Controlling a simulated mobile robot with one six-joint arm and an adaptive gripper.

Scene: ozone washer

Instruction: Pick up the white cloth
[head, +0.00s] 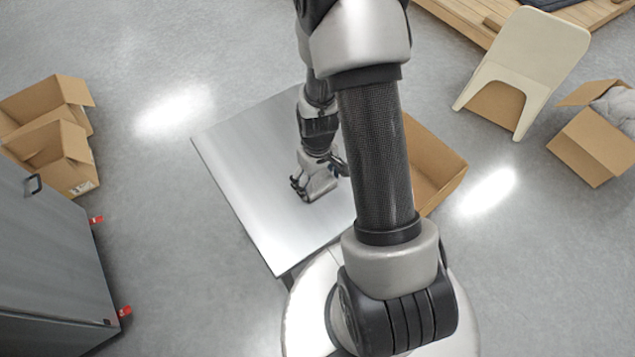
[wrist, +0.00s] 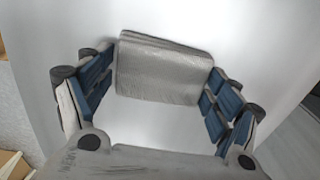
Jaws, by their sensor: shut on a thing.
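The white cloth (wrist: 163,70) shows in the wrist view as a folded, pale grey-white block with layered edges and a finely ribbed top. My gripper (wrist: 165,75) has its blue-padded fingers against the left and right sides of the cloth and is shut on it. The pale metal table top lies behind the cloth, and I cannot tell whether the cloth touches it. In the head view my gripper (head: 312,188) is low over the metal table (head: 245,150), right of its middle. I cannot clearly make out the cloth there.
An open cardboard box (head: 430,165) stands right beside the table, partly behind my arm. A cream chair (head: 528,55) and another box (head: 595,145) with grey fabric stand at the right. Cardboard boxes (head: 50,130) and a grey cabinet (head: 50,265) are at the left. The table's left part is clear.

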